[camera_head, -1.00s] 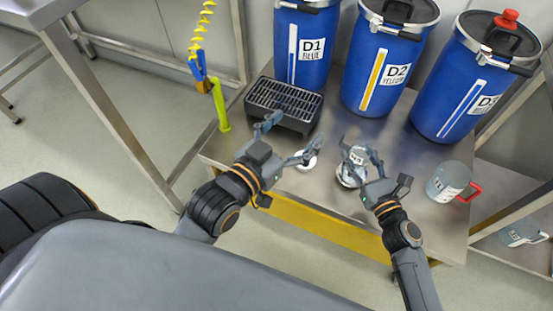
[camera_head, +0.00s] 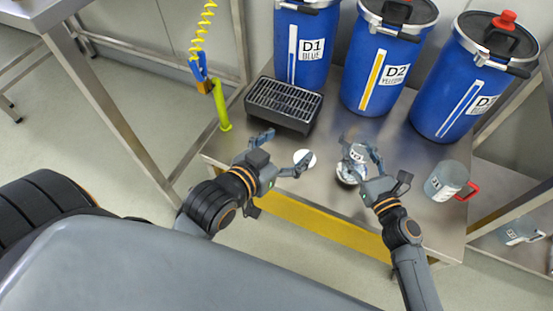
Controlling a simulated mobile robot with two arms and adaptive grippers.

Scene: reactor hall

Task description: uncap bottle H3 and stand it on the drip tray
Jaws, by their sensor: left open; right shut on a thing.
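A clear bottle with a white label (camera_head: 350,172), apparently H3, is at the table's front. My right gripper (camera_head: 360,152) is shut on it, with fingers on both sides. The label is too small to read surely, and I cannot tell whether the bottle touches the table. A round white cap (camera_head: 304,157) lies on the steel table left of the bottle. My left gripper (camera_head: 284,154) is open and empty, just left of the cap, with one finger close to it. The black drip tray with a slotted grid (camera_head: 284,98) stands behind the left gripper, and its top is empty.
Blue drums D1 (camera_head: 301,45), D2 (camera_head: 385,60) and a third drum (camera_head: 460,85) line the table's back. A jug with a red handle (camera_head: 444,182) stands at the right. A yellow-green post (camera_head: 221,105) rises left of the tray.

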